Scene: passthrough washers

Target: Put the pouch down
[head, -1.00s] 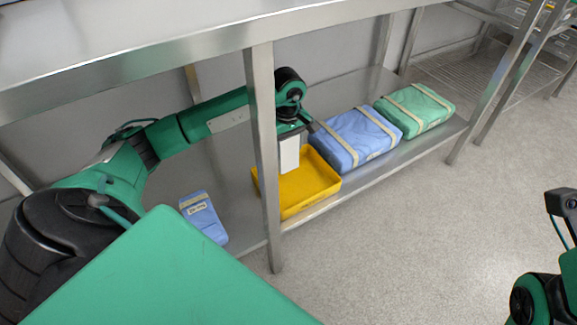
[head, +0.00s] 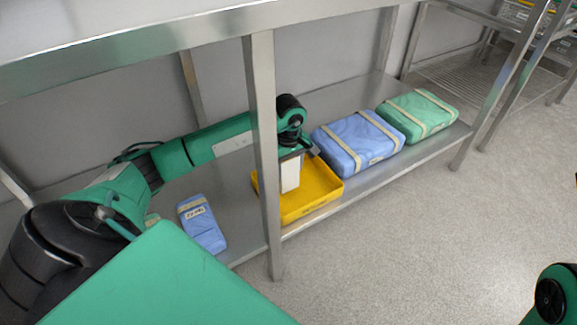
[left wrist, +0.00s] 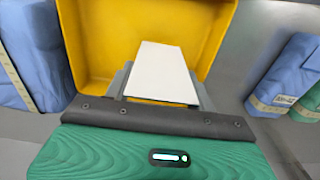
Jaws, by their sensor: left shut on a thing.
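The pouch (head: 291,173) is white and flat, and hangs upright under my left gripper (head: 292,155) in the head view. In the left wrist view the pouch (left wrist: 162,72) sticks out from between the fingers of my left gripper (left wrist: 163,90), which is shut on it. The pouch is over the yellow tray (head: 325,198), which stands on the lower steel shelf. The tray (left wrist: 85,45) also fills the middle of the left wrist view. I cannot tell whether the pouch touches the tray floor. My right gripper is not in view.
A blue wrapped pack (head: 357,143) and a green one (head: 417,114) lie right of the tray. A smaller blue pack (head: 201,223) lies to the left. A steel table leg (head: 264,150) stands in front of my left arm, with the tabletop above.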

